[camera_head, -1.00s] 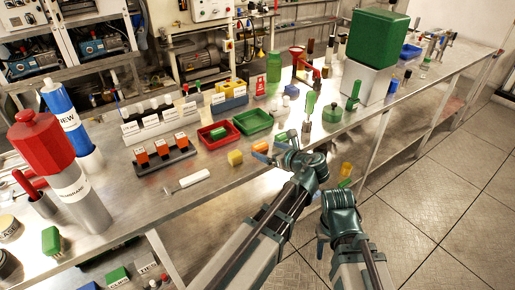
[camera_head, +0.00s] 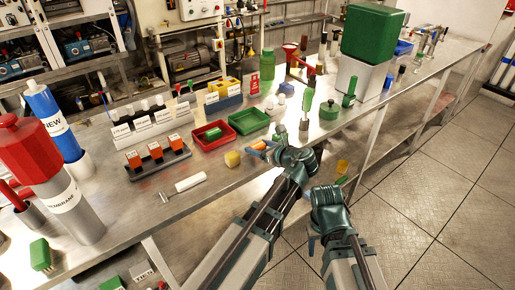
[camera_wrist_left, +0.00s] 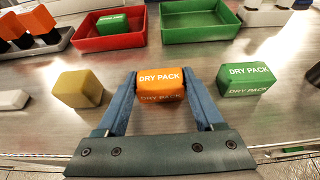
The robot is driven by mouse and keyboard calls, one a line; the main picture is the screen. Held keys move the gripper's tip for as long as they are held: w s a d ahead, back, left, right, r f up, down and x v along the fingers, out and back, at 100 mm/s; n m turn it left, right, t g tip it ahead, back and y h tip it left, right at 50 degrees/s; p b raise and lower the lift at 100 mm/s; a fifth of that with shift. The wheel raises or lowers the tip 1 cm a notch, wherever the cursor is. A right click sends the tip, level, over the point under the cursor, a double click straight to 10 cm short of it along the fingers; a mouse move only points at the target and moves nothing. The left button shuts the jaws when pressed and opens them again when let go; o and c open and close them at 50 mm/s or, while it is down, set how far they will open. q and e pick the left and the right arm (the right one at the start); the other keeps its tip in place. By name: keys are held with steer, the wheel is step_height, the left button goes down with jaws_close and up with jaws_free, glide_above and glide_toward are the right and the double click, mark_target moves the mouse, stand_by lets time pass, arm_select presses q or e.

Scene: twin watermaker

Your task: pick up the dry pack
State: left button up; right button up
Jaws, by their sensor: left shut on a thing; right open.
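An orange dry pack (camera_wrist_left: 160,86) with white lettering sits between the two blue fingers of my left gripper (camera_wrist_left: 160,98) in the left wrist view. The fingers are shut on its sides. In the head view my left gripper (camera_head: 257,152) is low over the front of the steel bench and largely hides the pack. I cannot tell whether the pack touches the bench. A green dry pack (camera_wrist_left: 246,79) lies just right of the gripper, and another green block (camera_wrist_left: 112,24) lies in the red tray. My right gripper (camera_head: 328,205) is open in front of the bench edge; its fingertips are hard to see.
A yellow block (camera_wrist_left: 79,88) lies left of the left gripper. Behind are the red tray (camera_wrist_left: 78,40) and the green tray (camera_wrist_left: 200,36). A white-handled tool (camera_head: 190,182) lies near the front edge. Tall red and blue cylinders (camera_head: 50,125) stand at the left.

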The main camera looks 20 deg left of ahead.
mark_target(259, 145)
arm_select(q)
steer(key=shift+c, duration=0.3)
steer(key=shift+r, duration=0.1)
steer(key=shift+r+p, duration=0.95)
steer(key=shift+p, duration=0.1)
step_height(259, 145, up, 2)
steer(key=shift+p, duration=1.05)
steer(key=w+a, duration=0.3)
steer(key=a, duration=0.1)
steer(key=w+a, duration=0.4)
steer(key=w+a+r, duration=0.1)
steer(key=w+a, duration=0.2)
steer(key=a, duration=0.1)
steer(key=shift+w+p, duration=0.3)
steer(key=shift+p, duration=0.1)
steer(key=s+d+r+m+t+h+p, duration=0.1)
steer(key=s+d+r+p, duration=0.5)
steer(key=r+p, duration=0.5)
steer(key=s+d+r+m+t+h+p, duration=0.1)
steer(key=s+d+r+p, duration=0.4)
steer(key=d+r+p, duration=0.5)
steer(key=shift+s+d+r+m+t+h+p, duration=0.4)
steer(key=shift+r+m+h+p, duration=0.35)
steer(key=shift+r+p, duration=0.5)
